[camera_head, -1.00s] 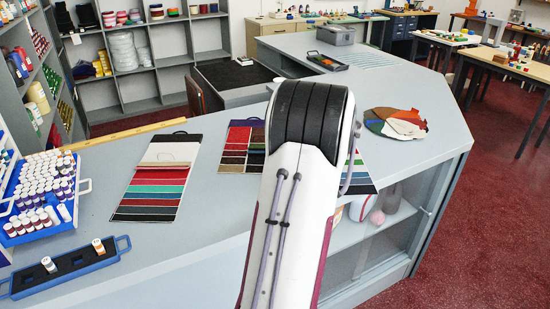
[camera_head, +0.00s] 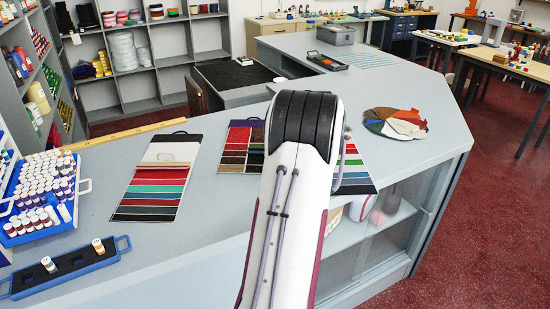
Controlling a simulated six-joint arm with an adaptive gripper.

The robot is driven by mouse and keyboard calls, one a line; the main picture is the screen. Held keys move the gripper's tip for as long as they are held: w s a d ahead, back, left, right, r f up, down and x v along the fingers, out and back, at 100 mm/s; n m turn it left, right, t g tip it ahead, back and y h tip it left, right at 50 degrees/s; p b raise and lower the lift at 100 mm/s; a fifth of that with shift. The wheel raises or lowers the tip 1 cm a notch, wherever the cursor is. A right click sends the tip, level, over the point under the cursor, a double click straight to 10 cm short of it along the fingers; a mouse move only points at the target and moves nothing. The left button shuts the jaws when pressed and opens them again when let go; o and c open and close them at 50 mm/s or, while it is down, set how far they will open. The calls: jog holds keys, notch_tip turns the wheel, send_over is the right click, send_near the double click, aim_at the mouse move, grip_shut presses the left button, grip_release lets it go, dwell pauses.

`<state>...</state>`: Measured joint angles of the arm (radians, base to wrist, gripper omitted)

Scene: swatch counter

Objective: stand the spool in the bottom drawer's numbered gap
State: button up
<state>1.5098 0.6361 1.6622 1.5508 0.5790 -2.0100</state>
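My arm rises through the middle of the head view. Its gripper is not in view. A blue-handled black tray (camera_head: 84,262) lies at the front left of the counter. Two small white-capped spools stand in it, one with an orange band (camera_head: 98,246) and one brownish (camera_head: 48,264); I cannot tell which one the task means. Behind it, an open blue drawer (camera_head: 79,213) with a handle at its right holds dense rows of white-topped spools (camera_head: 45,190), many with purple or red bodies. Numbers and any gap in the rows are too small to make out.
Swatch cards lie on the grey counter (camera_head: 225,210), one at left (camera_head: 150,198), one in the middle (camera_head: 240,147), one partly behind my arm (camera_head: 355,170). A fabric fan (camera_head: 395,123) lies at right. A wooden ruler (camera_head: 125,134) lies along the back edge.

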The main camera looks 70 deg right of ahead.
jog(key=shift+w, duration=0.15)
dwell(0.4)
jog(key=c, duration=0.9)
jog(key=shift+r, duration=0.15)
jog(key=shift+d+r, duration=0.1)
jog(key=shift+r, duration=1.35)
jog(key=shift+s+a+r, duration=0.15)
jog(key=shift+s+a, duration=0.05)
jog(key=shift+s, duration=0.05)
jog(key=s+a, duration=1.2)
jog(key=shift+s+a, duration=0.15)
jog(key=shift+a, duration=0.05)
